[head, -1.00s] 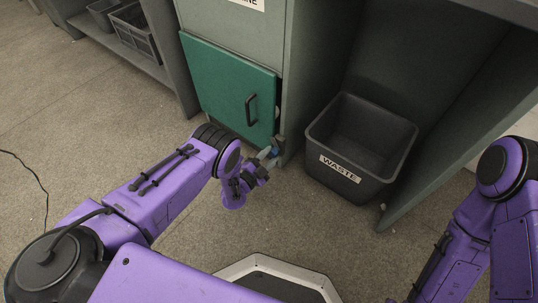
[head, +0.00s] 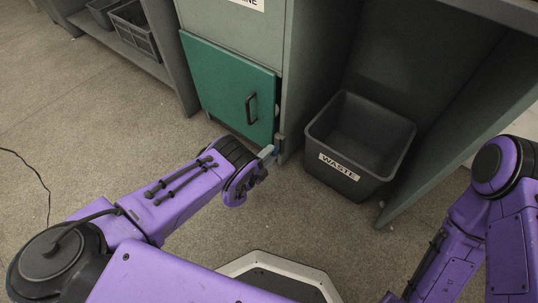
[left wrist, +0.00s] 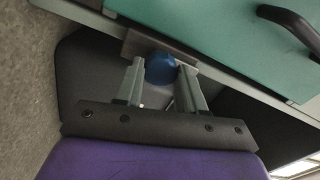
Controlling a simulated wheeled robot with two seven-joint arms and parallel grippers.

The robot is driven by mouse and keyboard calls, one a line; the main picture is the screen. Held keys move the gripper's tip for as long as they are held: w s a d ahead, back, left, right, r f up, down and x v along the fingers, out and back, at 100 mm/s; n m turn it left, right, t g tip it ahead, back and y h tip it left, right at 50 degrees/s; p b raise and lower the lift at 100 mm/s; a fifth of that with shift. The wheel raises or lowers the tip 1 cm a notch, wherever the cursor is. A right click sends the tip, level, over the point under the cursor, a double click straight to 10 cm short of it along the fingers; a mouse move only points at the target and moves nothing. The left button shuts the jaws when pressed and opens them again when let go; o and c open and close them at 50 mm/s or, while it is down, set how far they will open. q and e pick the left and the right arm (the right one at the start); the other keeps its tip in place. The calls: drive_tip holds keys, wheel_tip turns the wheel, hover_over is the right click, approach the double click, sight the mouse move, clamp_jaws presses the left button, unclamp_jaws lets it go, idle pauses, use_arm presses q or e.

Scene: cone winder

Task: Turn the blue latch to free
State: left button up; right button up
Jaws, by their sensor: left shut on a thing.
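The blue latch (left wrist: 160,69) shows in the left wrist view as a rounded blue knob at the edge of the green door (left wrist: 215,30). My left gripper (left wrist: 161,80) has its two fingers on either side of the knob and is shut on it. In the head view my left gripper (head: 268,153) reaches the lower right corner of the green door (head: 228,85), and the latch is mostly hidden there. The door looks closed, with a black handle (head: 251,108). My right gripper is out of view; only my right arm shows.
A dark waste bin (head: 345,172) labelled WASTE stands right of the cabinet. A shelf with dark crates (head: 135,30) is at the upper left. A cable (head: 42,185) lies on the floor at the left. The floor before the shelf is clear.

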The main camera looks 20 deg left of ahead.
use_arm(q)
drive_tip(key=shift+s+f, duration=0.1)
drive_tip(key=o, duration=1.1)
drive_tip(key=shift+c, duration=0.2)
drive_tip(key=p+v, duration=0.4)
drive_tip(key=v, duration=0.6)
drive_tip(key=shift+s, duration=0.25)
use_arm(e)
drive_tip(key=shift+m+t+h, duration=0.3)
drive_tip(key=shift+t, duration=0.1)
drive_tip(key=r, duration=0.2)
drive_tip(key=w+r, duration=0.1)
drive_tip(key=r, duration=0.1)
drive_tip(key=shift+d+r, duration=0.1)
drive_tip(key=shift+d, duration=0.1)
use_arm(q)
drive_tip(key=shift+a, duration=0.1)
